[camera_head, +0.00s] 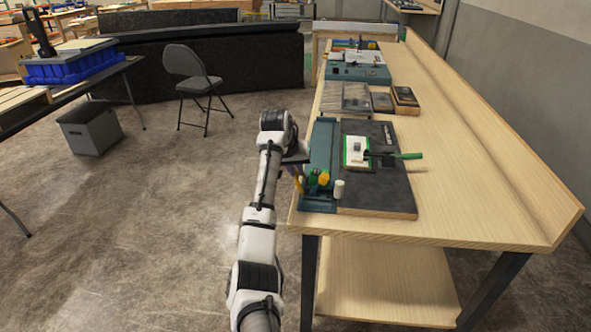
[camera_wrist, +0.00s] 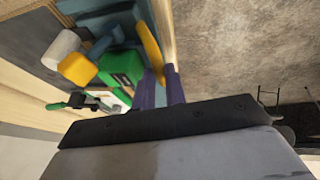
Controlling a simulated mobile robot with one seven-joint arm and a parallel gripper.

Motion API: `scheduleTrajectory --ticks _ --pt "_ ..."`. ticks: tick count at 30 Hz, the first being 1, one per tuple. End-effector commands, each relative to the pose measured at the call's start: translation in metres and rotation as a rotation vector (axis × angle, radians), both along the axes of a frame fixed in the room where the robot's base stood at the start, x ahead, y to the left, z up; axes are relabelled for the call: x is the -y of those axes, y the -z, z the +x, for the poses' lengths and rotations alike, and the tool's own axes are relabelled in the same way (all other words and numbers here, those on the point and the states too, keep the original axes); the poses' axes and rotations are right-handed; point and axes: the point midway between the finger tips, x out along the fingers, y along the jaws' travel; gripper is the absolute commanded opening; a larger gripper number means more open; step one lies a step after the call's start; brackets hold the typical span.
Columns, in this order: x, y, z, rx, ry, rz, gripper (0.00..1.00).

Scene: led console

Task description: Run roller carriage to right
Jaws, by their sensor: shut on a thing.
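A dark console board (camera_head: 376,191) with a teal strip (camera_head: 320,150) along its left side lies on the bench. At the strip's near end sits a small cluster that looks like the roller carriage: a green block (camera_wrist: 122,69), a yellow block (camera_wrist: 77,68) and a white cylinder (camera_wrist: 61,48). The cylinder also shows in the head view (camera_head: 339,189). My gripper (camera_wrist: 162,84) is at the strip's left edge, its purple fingers closed around a thin yellow bar (camera_wrist: 150,45) beside the green block. Whether bar and block are joined is unclear.
On the board, a white panel with a green edge (camera_head: 347,157) and a green-handled lever (camera_head: 408,156) lie right of the strip. Further back stand small trays (camera_head: 342,97) and a teal unit (camera_head: 357,73). The bench's right side (camera_head: 470,180) is clear.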

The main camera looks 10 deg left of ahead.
Motion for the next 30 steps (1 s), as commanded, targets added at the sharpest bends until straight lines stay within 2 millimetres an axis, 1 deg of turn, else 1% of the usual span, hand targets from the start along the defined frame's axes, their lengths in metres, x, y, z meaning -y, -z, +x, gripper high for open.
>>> scheduleTrajectory --ticks 18,19,23,30 --pt "-0.0004 0.0007 -0.0005 -0.006 0.0 0.0 0.0" --pt "-0.0003 0.0008 -0.0006 -0.006 0.0 0.0 0.16" --pt "-0.0003 0.0006 -0.0001 -0.004 0.0 0.0 0.33" --pt "-0.0001 -0.0003 0.0005 -0.001 0.0 0.0 0.34"
